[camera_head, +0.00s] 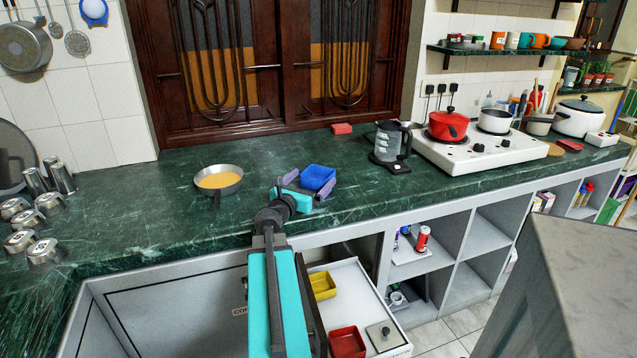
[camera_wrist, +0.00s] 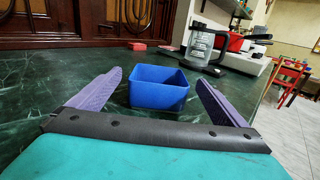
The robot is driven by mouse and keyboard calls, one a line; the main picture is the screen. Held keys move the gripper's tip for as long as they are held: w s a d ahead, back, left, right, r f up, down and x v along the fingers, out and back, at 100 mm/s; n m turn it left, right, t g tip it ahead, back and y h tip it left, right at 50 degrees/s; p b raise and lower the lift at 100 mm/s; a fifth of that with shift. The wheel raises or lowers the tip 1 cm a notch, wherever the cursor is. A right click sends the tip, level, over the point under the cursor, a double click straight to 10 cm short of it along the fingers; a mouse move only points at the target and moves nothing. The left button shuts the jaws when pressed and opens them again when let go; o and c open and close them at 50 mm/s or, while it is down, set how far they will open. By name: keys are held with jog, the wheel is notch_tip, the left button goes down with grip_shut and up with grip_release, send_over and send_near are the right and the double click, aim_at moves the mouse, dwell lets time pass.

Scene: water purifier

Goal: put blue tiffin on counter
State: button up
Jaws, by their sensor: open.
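The blue tiffin (camera_head: 318,177) is an open square box standing upright on the green marble counter (camera_head: 250,160). My gripper (camera_head: 307,184) is just above the counter, with its purple fingers spread open toward the tiffin. In the wrist view the tiffin (camera_wrist: 159,88) stands on the counter ahead, between and slightly beyond the open fingers (camera_wrist: 160,90). A gap shows between each finger and the tiffin's sides, so nothing is gripped.
A pan with yellow contents (camera_head: 219,181) is left of my gripper. A red box (camera_head: 342,129) and a kettle (camera_head: 388,142) stand behind and right. Below, an open drawer holds a yellow box (camera_head: 322,285) and a red box (camera_head: 347,342). Counter around the tiffin is clear.

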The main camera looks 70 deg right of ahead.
aim_at(323, 168)
jog(key=shift+d, duration=0.1)
dwell(0.3)
jog(key=shift+s+d+f+p, duration=0.15)
jog(key=shift+d+p, duration=0.25)
jog(key=shift+d, duration=2.15)
jog(key=shift+c, duration=0.2)
jog(key=c, duration=1.2)
jog(key=shift+c, duration=0.2)
notch_tip(323, 168, up, 10)
jog(key=p, duration=0.1)
